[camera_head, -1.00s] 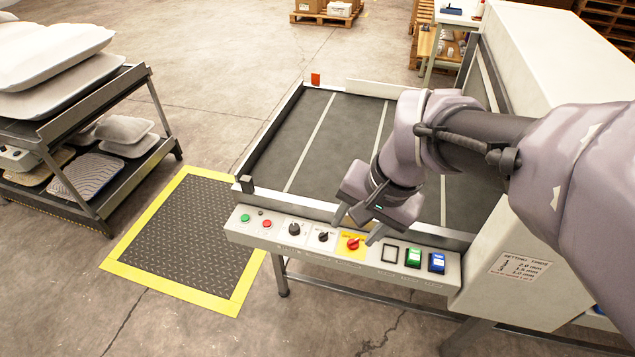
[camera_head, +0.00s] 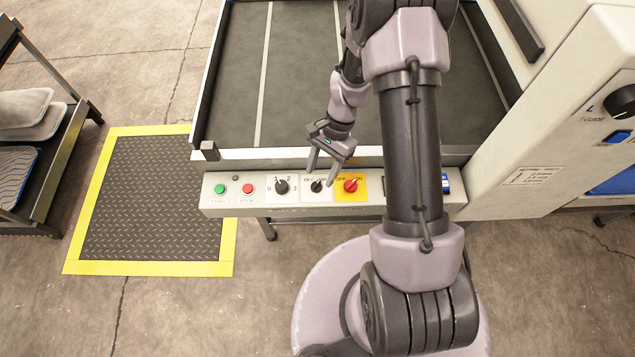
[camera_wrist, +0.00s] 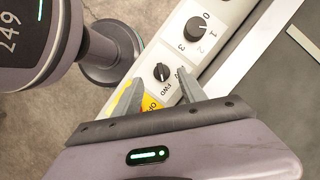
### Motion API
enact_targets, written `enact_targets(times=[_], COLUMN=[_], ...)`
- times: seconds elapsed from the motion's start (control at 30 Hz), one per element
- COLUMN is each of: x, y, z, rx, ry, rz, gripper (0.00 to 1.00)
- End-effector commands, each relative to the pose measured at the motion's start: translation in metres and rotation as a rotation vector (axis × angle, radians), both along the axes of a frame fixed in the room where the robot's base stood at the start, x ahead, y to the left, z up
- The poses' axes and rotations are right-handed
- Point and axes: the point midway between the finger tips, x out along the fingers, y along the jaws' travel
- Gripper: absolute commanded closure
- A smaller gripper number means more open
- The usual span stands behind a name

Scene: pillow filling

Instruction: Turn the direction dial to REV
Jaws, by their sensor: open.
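The direction dial (camera_head: 317,186) is a small black knob on a white plate on the control panel. It also shows in the wrist view (camera_wrist: 161,72), with FWD printed beside it. I cannot tell for sure which label its pointer faces. My gripper (camera_head: 322,170) is open and empty, pointing down at the panel just behind the dial. In the wrist view, the fingertips (camera_wrist: 158,92) spread to either side of the dial's near edge. I see no contact with the knob.
A red knob on a yellow plate (camera_head: 351,186) sits close to the right of the dial. A black numbered selector (camera_head: 281,187), a red button (camera_head: 248,188) and a green button (camera_head: 220,188) lie to the left. A grey bed (camera_head: 300,75) stretches behind the panel.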

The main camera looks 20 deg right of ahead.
Motion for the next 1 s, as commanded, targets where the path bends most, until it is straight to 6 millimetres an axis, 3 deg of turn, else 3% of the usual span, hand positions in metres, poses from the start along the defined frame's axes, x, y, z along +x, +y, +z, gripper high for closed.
enact_targets(times=[0.03,0.2,0.5,0.77,1.0], x=[-0.003,-0.007,-0.008,-0.007,-0.007], y=[0.004,0.011,0.012,0.012,0.012], z=[-0.014,-0.033,-0.034,-0.034,-0.034], rx=[0.000,0.000,-0.001,-0.001,-0.001], ry=[0.002,-0.001,-0.001,-0.001,-0.001], rz=[0.001,0.002,0.001,0.001,0.012], gripper=[0.51,0.51,0.51,1.00,1.00])
